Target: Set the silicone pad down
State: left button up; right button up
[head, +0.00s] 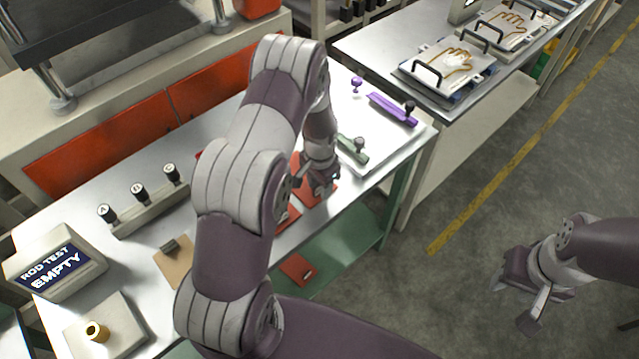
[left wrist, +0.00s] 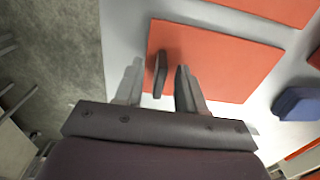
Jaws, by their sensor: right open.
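An orange-red silicone pad (left wrist: 215,65) with a dark upright tab (left wrist: 160,73) appears to lie flat on the pale worktop in the left wrist view. My left gripper (left wrist: 160,88) is open, its fingers on either side of the tab, with a clear gap on the left and the right finger close to it. In the head view my left gripper (head: 318,182) is low over a red pad (head: 321,196), partly hidden by my arm. My right gripper (head: 515,288) is open and empty above the floor at the right.
Another red pad (head: 286,217) lies beside it, and one (head: 297,268) is on the green lower shelf. A white tray (head: 385,150) holds purple and green tools. A box (head: 55,262) reads "ROD TEST EMPTY". A blue object (left wrist: 297,103) sits near the pad. The aisle floor is clear.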

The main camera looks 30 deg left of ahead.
pick_arm(q)
notch_tip(320, 180, up, 12)
jog(key=b, duration=0.2)
jog(key=s+d+r+n, duration=0.2)
jog(key=s+d, duration=0.1)
jog(key=s, duration=0.5)
jog(key=s+d+r+n+t, duration=0.1)
jog(key=s+d+r+n, duration=0.1)
jog(key=s, duration=0.6)
jog(key=shift+d+r, duration=0.35)
jog(key=shift+d, duration=0.4)
